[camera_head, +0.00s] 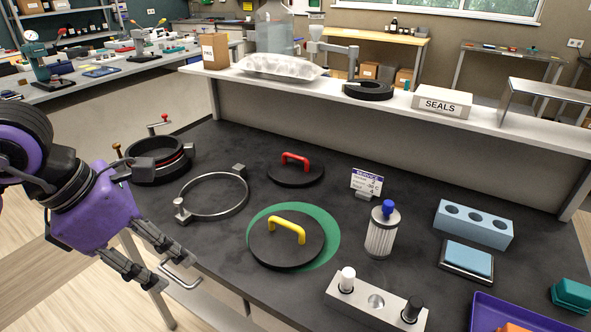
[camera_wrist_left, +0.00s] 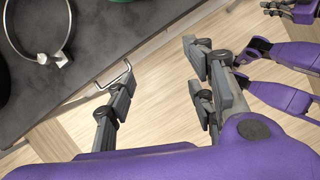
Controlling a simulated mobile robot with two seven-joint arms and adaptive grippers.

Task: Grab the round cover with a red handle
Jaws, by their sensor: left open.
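The round black cover with a red handle (camera_head: 292,176) lies flat on the dark bench, handle up, behind the yellow-handled cover. My left gripper (camera_head: 172,270) is open and empty, beyond the bench's left front edge. It is well to the left of and nearer than the red-handled cover. In the left wrist view its two fingers (camera_wrist_left: 156,96) stand apart over the wooden floor. The red-handled cover does not show in that view. Purple and dark parts at the upper right there look like my other arm; its jaw state is unclear.
A yellow-handled black cover (camera_head: 273,249) lies on a green disc. A metal clamp ring (camera_head: 214,212) and a black port ring (camera_head: 158,174) lie left of the covers. A filter cartridge (camera_head: 381,233), small sign (camera_head: 366,183) and blue block (camera_head: 473,226) stand to the right. A metal handle (camera_head: 180,277) juts from the bench front.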

